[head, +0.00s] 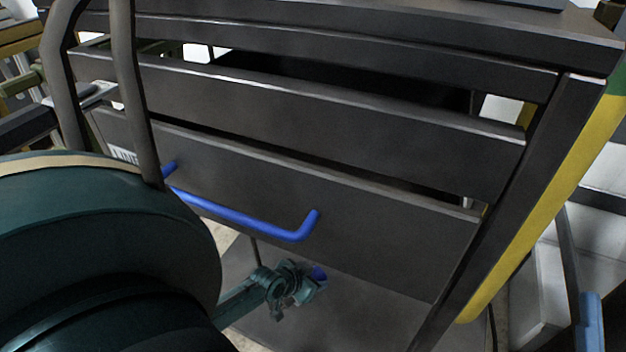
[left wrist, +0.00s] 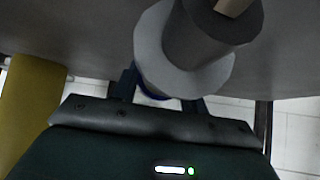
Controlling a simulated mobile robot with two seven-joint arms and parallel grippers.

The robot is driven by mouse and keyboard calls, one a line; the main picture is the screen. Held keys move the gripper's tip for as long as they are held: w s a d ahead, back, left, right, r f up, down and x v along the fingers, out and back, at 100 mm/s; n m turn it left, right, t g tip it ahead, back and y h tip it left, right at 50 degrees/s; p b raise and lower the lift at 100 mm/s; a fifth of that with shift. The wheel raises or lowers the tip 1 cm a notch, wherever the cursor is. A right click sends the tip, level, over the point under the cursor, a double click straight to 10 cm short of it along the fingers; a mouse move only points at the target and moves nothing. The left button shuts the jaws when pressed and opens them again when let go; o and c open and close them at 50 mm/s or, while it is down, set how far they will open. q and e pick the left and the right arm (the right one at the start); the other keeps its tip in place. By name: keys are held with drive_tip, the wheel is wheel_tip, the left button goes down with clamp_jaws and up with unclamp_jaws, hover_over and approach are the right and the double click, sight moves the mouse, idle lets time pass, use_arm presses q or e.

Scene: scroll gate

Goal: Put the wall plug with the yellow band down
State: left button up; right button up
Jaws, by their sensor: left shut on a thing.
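My left gripper (head: 305,280) is low in front of the slatted gate, over a grey plate (head: 350,312). In the left wrist view my left gripper (left wrist: 165,98) is shut on a grey plug-like part (left wrist: 178,68). This part has a wide round flange, a darker end and a blue ring at the jaws. In the head view only a small blue bit (head: 319,273) of it shows at the fingertips. I see no yellow band on it; much of it is hidden. My right gripper is not in view.
The gate's dark slats (head: 300,100) fill the middle, with a blue bent handle (head: 245,218) above my gripper. A dark post with a yellow stripe (head: 540,220) stands at the right. The plate right of my gripper looks clear.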

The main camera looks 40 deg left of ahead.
use_arm(q)
drive_tip(key=shift+f+b, duration=0.3)
drive_tip(key=shift+f, duration=0.15)
drive_tip(key=o, duration=1.1)
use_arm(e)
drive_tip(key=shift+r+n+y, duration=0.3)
use_arm(q)
drive_tip(key=shift+r, duration=0.1)
drive_tip(key=shift+r, duration=0.25)
drive_tip(key=p+v, duration=0.4)
drive_tip(key=v, duration=0.2)
drive_tip(key=shift+r+p, duration=0.35)
drive_tip(key=shift+r, duration=0.05)
drive_tip(key=p+v, duration=0.2)
drive_tip(key=v, duration=0.2)
drive_tip(key=shift+s, duration=0.2)
drive_tip(key=shift+s+r+p, duration=0.3)
drive_tip(key=shift+s+r, duration=0.2)
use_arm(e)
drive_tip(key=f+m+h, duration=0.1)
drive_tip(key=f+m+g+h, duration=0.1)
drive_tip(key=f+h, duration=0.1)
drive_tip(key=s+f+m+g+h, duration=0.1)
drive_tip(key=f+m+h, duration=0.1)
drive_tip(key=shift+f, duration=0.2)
